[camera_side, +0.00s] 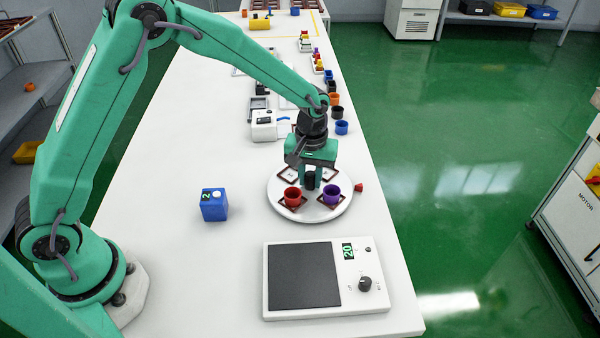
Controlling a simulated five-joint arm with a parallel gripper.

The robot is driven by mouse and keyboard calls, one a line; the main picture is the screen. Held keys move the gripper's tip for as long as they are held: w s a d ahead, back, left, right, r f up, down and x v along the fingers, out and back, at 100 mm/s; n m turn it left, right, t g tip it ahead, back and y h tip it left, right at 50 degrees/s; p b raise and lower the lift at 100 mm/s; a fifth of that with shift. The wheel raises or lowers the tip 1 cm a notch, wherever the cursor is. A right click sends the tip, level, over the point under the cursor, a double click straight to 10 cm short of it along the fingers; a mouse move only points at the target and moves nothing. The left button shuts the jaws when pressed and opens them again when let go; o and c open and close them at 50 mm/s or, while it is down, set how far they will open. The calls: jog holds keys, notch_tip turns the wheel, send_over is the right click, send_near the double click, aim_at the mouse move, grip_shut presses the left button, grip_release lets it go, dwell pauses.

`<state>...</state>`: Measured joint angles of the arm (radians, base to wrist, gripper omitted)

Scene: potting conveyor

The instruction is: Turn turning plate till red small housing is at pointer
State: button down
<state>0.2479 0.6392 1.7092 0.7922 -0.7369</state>
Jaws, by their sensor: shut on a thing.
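The white round turning plate (286,212) lies on the table, with several brown-framed square places around it. The red small housing (292,198) sits in the front-left place. A purple housing (331,195) sits in the front-right place. The red pointer (359,187) is beside the plate's right edge, apart from the red housing. My gripper (311,181) points down over the plate's middle and is shut on a black knob (310,182) there. The gripper partly hides the knob and the back of the plate.
A blue block (214,206) marked 2 stands left of the plate. A scale-like device (304,276) with a dark pad and a dial is in front. Behind are a white device (264,126) and several small coloured cups, including a blue one (341,128). The table's right edge is close.

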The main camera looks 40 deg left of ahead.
jog(key=shift+n, duration=3.2)
jog(key=shift+r+n, duration=0.1)
jog(key=shift+n, duration=9.3)
